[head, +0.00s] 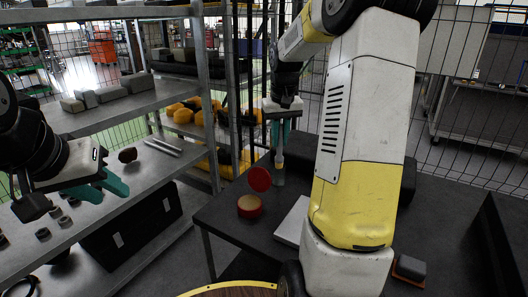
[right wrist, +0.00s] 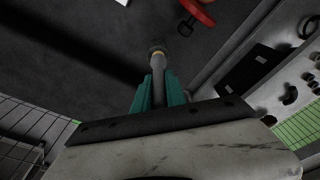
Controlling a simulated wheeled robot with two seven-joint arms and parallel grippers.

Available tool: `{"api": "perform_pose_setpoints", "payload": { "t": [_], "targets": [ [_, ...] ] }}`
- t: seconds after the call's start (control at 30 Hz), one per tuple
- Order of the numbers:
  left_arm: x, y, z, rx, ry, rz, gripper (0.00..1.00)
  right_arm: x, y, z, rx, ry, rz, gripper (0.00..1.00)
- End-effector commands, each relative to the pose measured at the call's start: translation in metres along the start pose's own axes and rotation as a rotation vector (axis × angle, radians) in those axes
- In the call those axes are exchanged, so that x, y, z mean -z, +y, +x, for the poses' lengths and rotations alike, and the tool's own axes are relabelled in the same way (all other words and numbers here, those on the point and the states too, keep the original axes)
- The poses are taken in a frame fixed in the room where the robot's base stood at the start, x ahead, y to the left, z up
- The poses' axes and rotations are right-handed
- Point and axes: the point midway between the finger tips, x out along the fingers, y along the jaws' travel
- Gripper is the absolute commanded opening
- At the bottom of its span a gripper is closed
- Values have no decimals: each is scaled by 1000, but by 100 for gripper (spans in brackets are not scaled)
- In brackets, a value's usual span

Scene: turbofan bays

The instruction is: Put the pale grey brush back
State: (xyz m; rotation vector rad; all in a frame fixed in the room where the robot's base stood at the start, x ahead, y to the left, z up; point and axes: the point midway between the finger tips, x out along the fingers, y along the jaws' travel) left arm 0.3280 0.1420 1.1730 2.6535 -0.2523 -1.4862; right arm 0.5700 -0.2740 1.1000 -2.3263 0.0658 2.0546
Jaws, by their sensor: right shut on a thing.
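The pale grey brush (head: 279,168) hangs upright in my right gripper (head: 280,130), above the dark table. The teal fingers are shut on it. In the right wrist view, the brush (right wrist: 157,63) sticks out beyond the fingers of my right gripper (right wrist: 160,92), with a brownish round end. My left gripper (head: 112,188) is at the left over the metal shelf, its teal fingers apart and nothing seen between them.
Grey blocks (head: 108,93) and small parts (head: 162,147) lie on the shelves at left.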

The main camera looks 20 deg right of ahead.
Motion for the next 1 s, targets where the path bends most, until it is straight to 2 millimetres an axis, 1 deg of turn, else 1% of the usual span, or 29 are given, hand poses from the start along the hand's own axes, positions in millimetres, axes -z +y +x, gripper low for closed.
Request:
{"api": "perform_pose_setpoints", "payload": {
  "t": [0.03,0.17,0.4,0.47,0.87,0.9,1.0],
  "targets": [
    [0,0,0,0,0,0,36,-1,0,7,0,-1,0,0],
    [0,0,0,0,0,0,36,-2,0,15,0,1,0,0],
    [0,0,0,0,0,0,36,-6,0,50,0,-1,0,0],
    [0,0,0,0,0,0,36,-7,0,56,0,0,0,0],
    [0,0,0,0,0,0,36,-7,0,61,0,1,0,0],
    [0,0,0,0,0,0,36,-7,0,61,0,1,0,20],
    [0,0,0,0,0,0,36,-7,0,61,0,1,0,38]
  ]
}}
